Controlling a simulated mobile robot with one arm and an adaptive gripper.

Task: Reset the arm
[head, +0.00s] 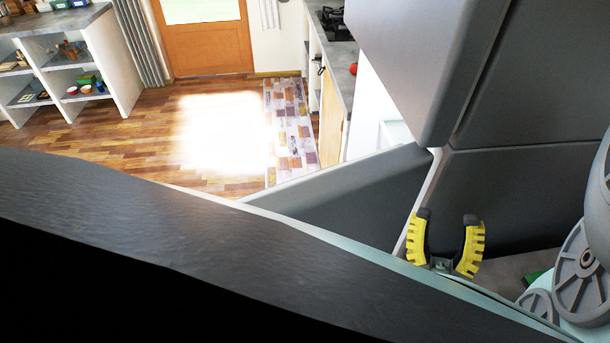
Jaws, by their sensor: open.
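My gripper (445,228) shows at the lower right of the head view. Its two yellow ridged fingers with dark tips point up and stand apart, with nothing between them. Grey panels stand behind and above it. Part of my arm (583,262) is at the right edge.
A dark slab edge (180,230) crosses the foreground. A green thing (534,276) lies partly hidden near my arm. Shelves (65,75) with small items stand at the far left. An orange door (205,42), a patterned rug (290,125) and open wooden floor (150,150) lie beyond.

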